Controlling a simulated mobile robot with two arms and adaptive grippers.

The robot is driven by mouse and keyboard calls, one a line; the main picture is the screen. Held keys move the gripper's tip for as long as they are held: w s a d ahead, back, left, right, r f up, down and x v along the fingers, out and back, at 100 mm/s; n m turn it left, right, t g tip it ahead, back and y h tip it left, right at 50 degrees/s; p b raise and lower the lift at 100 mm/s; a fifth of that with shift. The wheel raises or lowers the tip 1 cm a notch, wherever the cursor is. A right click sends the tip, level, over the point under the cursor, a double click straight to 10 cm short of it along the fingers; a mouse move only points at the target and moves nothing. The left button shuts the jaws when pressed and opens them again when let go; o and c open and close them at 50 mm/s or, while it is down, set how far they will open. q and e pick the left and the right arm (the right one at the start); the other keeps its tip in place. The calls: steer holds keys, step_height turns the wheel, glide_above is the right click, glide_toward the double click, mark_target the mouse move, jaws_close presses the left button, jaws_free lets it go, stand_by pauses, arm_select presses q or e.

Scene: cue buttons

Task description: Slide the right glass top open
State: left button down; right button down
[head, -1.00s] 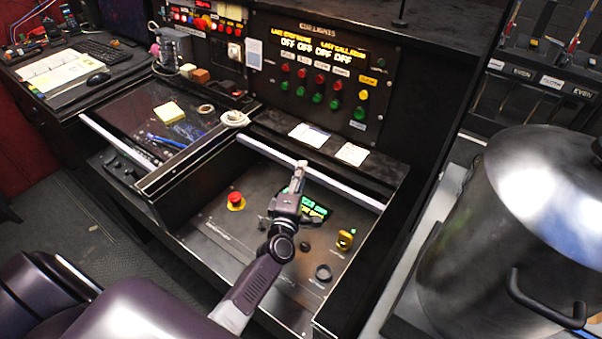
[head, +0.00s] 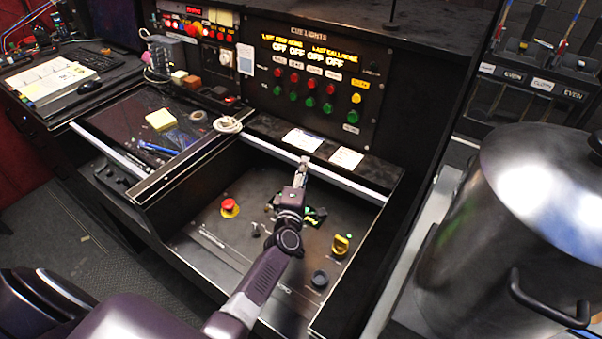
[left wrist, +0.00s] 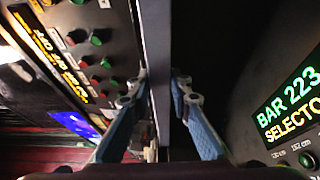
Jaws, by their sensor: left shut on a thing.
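The right glass top shows by its bright metal front rail (head: 345,184) at the back of the right bay, close to the ledge under the cue panel. The bay in front of it lies open, with its control panel (head: 207,255) uncovered. My left gripper (head: 304,163) is shut on the middle of that rail. In the left wrist view, the fingers of my left gripper (left wrist: 160,85) close on both sides of a dark upright edge (left wrist: 156,40). The fingertips partly hide the contact. My right gripper is not in view.
A red button (head: 229,207) and a yellow switch (head: 341,244) stand up from the bay panel. The left glass top (head: 115,152) bears sticky notes (head: 160,119) and pens. A large metal pot (head: 480,230) stands at right.

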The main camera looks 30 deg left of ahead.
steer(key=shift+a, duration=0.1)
arm_select(q)
steer(key=c, duration=1.8)
jaws_free()
steer(key=shift+s, duration=0.1)
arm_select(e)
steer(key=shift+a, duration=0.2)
arm_select(q)
steer(key=shift+o, duration=0.2)
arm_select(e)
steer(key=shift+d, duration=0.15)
arm_select(q)
steer(key=v, duration=1.2)
